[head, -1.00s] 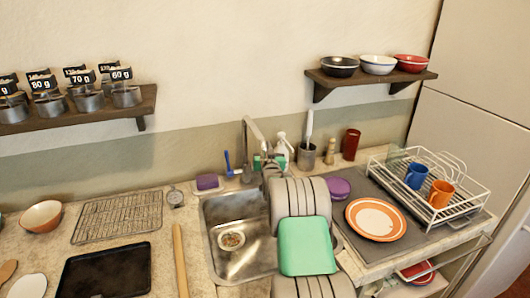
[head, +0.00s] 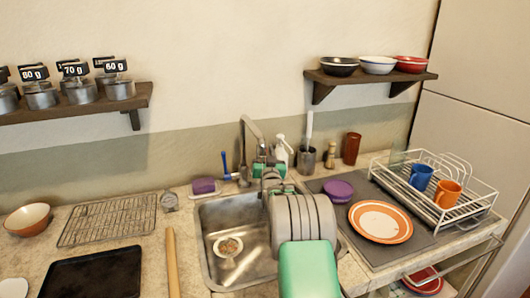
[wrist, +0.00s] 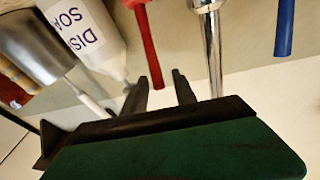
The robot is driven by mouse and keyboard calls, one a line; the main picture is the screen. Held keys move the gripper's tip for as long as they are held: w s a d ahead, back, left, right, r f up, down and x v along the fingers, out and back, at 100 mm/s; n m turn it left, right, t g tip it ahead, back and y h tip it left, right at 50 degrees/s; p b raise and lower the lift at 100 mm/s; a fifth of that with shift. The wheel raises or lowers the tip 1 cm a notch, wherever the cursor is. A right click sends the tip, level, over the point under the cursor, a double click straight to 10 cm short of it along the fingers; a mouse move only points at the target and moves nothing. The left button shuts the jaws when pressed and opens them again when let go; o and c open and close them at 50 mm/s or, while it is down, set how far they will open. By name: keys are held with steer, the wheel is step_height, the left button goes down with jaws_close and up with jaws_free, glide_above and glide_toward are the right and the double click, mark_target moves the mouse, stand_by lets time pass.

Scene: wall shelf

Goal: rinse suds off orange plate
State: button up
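The orange plate (head: 380,222), white with a wide orange rim, lies flat on the grey mat right of the sink (head: 228,268). My gripper (head: 270,174) is over the back of the sink near the faucet (head: 248,138), well left of the plate. In the wrist view my two fingers (wrist: 161,88) stand apart with nothing held between them. The chrome faucet (wrist: 210,50) shows beyond them, with a red handle (wrist: 148,42) and a blue handle (wrist: 285,25) on either side. No water stream can be made out. My arm hides the right part of the sink.
A dish soap bottle (wrist: 88,35) stands close beside the faucet. A purple bowl (head: 338,191) lies on the mat (head: 330,210) left of the plate. A wire dish rack (head: 470,212) holds a blue mug (head: 420,176) and an orange mug (head: 447,193). A purple sponge (head: 204,186) sits behind the sink.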

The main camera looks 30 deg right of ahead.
steer(key=b+v, duration=0.1)
steer(key=v, duration=0.6)
steer(key=shift+s+a, duration=0.2)
steer(key=shift+s, duration=0.15)
steer(key=shift+f, duration=0.1)
